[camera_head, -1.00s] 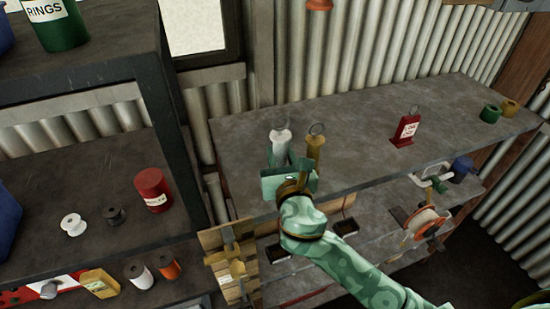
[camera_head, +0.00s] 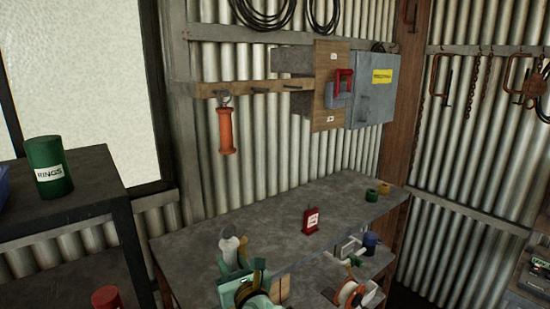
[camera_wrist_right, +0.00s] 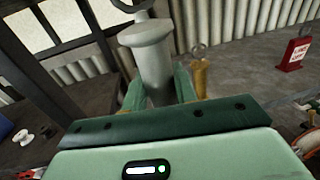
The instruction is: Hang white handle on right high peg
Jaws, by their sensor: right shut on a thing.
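The white handle (camera_head: 229,247) is upright above the workbench's near left part. My right gripper (camera_head: 237,270) is shut on it. In the right wrist view the handle (camera_wrist_right: 152,65) stands between the two green fingers (camera_wrist_right: 158,92), with part of its ring at the top edge. I cannot tell whether its base touches the bench. The wooden peg rail (camera_head: 245,89) is high on the corrugated wall. An orange handle (camera_head: 226,130) hangs by its ring from its left peg. The middle peg (camera_head: 262,90) and right peg (camera_head: 292,88) look bare. My left gripper is out of view.
A yellow handle (camera_wrist_right: 201,77) stands just right of the white one. A red tag block (camera_head: 311,221) stands on the workbench (camera_head: 270,227). A wooden board (camera_head: 327,105) and grey box (camera_head: 376,90) adjoin the rail's right end. A dark shelf (camera_head: 75,195) stands left.

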